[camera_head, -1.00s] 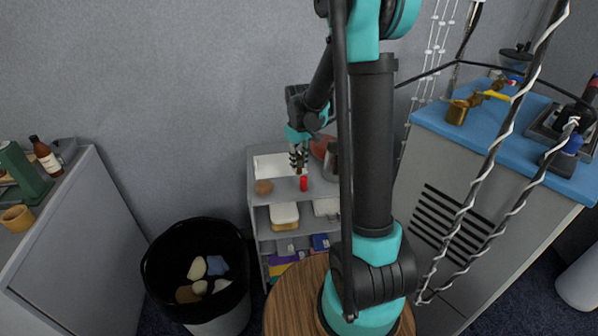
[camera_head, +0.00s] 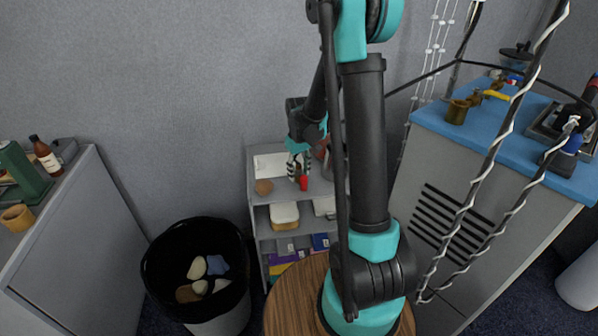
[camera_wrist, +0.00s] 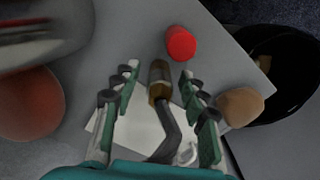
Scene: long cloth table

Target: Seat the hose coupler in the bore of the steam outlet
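In the wrist view, a coupler-like piece (camera_wrist: 159,82) with a grey-brown end and a brass-coloured ring lies between my fingers. A dark curved hose (camera_wrist: 168,130) runs back from it toward my palm. My gripper (camera_wrist: 160,82) is open, with a finger on either side of the piece and visible gaps to both. In the head view, my gripper (camera_head: 298,165) points down just over the top of the small grey shelf unit (camera_head: 285,205). I cannot make out the coupler there. I cannot identify the steam outlet with certainty in either view.
A red cylinder (camera_wrist: 181,43) stands just beyond my fingertips, and a brown rounded object (camera_wrist: 240,106) is to the right. A black bin (camera_head: 195,265) stands left of the shelf. The blue-topped cabinet (camera_head: 440,122) at right carries brass-coloured pieces (camera_head: 457,112).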

